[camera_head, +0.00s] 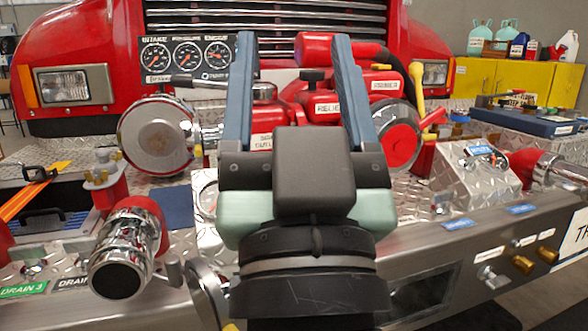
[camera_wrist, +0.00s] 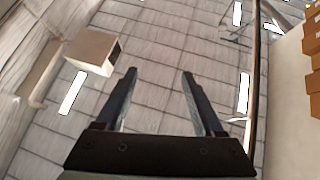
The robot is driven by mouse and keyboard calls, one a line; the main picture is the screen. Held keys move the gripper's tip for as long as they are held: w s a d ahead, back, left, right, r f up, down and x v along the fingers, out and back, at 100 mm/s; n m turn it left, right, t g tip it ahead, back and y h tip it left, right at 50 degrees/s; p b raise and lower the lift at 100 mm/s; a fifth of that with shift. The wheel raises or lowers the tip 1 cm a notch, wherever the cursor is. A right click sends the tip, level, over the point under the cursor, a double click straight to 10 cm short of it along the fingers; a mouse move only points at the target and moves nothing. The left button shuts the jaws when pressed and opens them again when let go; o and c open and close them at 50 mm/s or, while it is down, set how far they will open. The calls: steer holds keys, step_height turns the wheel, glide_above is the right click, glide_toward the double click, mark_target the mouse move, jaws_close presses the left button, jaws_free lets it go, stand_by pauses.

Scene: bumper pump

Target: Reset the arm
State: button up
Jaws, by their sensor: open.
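My gripper (camera_head: 291,85) is open and empty in the head view, its two long blue-grey fingers spread wide and pointing up in the picture. It stands in front of the red fire truck's bumper panel and hides part of it. In the wrist view my gripper (camera_wrist: 160,80) shows the same two fingers apart with nothing between them. Behind them are grey panels with long bright lights, which look like the ceiling. My arm is raised in the middle of the head view.
The diamond-plate bumper carries three gauges (camera_head: 187,55), a large capped chrome inlet (camera_head: 158,136), a chrome outlet (camera_head: 127,250) and a red-faced cap (camera_head: 401,143). A blue case (camera_head: 525,122) lies at right. Yellow cabinets (camera_head: 490,80) stand behind. A white box (camera_wrist: 90,52) hangs overhead.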

steer(key=s+r+t+h+p, duration=0.1)
steer(key=s+r+p, duration=0.2)
steer(key=r+p, duration=3.4)
step_height(320, 180, up, 4)
steer(key=shift+r+p, duration=0.2)
steer(key=shift+p, duration=0.1)
